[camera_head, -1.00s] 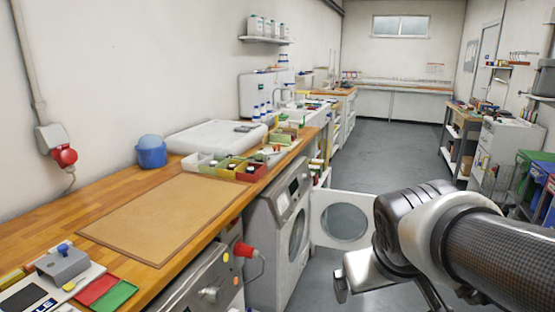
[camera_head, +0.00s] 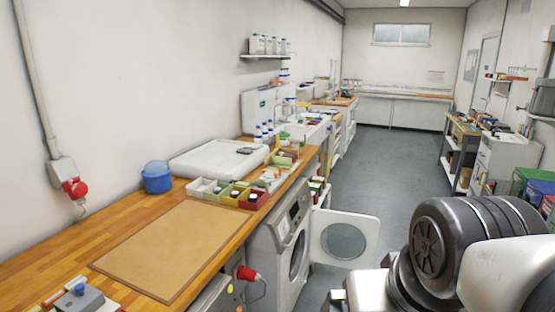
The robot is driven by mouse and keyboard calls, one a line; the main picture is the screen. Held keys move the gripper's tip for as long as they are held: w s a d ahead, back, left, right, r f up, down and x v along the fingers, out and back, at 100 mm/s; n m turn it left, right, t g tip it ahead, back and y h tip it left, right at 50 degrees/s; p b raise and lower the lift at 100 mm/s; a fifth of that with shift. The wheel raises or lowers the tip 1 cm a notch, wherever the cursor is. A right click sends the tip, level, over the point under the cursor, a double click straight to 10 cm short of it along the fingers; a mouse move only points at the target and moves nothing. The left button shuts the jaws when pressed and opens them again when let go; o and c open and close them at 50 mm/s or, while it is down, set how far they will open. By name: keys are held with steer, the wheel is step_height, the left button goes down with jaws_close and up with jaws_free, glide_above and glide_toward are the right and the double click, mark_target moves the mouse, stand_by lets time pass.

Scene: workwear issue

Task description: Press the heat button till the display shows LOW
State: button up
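A white front-loading machine (camera_head: 270,246) stands under the wooden counter, with a dark display (camera_head: 294,211) on its sloping top panel. The display's text is too small to read, and I cannot make out a heat button. Its round-windowed door (camera_head: 343,240) appears to stand open to the right. My arm fills the lower right. Only a small grey piece of what seems to be my gripper (camera_head: 338,298) shows at the bottom edge, below the door in the picture and apart from the panel. Its fingertips are cut off, so its opening is hidden.
The wooden counter (camera_head: 75,248) runs along the left wall, with a tan board (camera_head: 165,250), a blue bucket (camera_head: 157,178) and small coloured bins (camera_head: 235,195). A red plug (camera_head: 247,273) sticks out below the counter. The grey floor aisle (camera_head: 375,170) is clear.

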jaws_close()
stand_by(0.6)
stand_by(1.2)
